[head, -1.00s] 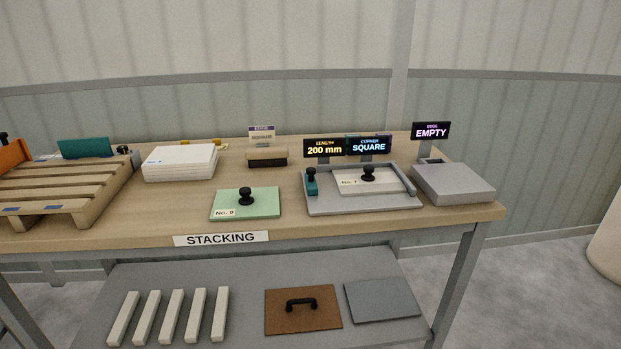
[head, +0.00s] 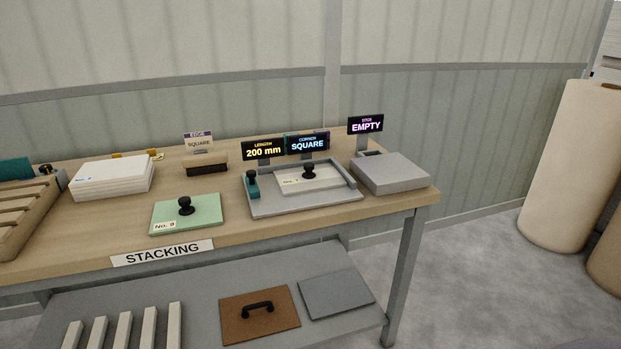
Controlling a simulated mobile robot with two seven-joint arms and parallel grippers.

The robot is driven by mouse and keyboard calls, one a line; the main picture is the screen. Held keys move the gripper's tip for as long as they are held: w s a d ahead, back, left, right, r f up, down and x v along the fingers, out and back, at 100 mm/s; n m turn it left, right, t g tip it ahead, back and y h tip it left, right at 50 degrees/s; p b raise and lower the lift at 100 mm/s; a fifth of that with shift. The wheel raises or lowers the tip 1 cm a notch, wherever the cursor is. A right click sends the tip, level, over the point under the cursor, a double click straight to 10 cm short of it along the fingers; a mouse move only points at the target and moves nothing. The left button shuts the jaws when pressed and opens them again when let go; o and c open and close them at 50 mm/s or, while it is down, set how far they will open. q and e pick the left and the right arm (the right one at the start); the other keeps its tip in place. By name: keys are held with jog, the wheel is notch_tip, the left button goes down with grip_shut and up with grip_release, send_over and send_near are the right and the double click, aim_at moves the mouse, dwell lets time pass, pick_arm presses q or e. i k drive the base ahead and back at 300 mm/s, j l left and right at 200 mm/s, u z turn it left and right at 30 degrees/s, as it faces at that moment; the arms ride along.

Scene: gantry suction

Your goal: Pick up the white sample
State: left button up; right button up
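A white sample plate (head: 326,183) with a black knob and a "No." label lies in a grey measuring tray (head: 290,206) on the table. The displays behind the tray read "LENGTH 200 mm" (head: 263,151) and "CORNER SQUARE" (head: 307,144). A green plate (head: 205,217) with a black knob and a "No." label lies on the table to the left of the tray. Neither of my grippers shows in the head view.
A grey box-like platform (head: 390,174) with an "EMPTY" display (head: 366,125) stands at the table's right end. A white stack (head: 112,180), a brush (head: 206,166) and a wooden pallet (head: 22,222) are on the left. The lower shelf holds a brown board (head: 260,322). Large rolls (head: 568,165) stand right.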

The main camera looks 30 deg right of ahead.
aim_at(309, 177)
jog(key=l+z, duration=0.1)
jog(key=l, duration=0.35)
jog(key=i+l+z, duration=0.1)
jog(key=l, duration=0.35)
jog(key=i+l+z, duration=0.15)
jog(key=l, duration=0.3)
jog(key=i+l+z, duration=0.1)
jog(key=l, duration=0.35)
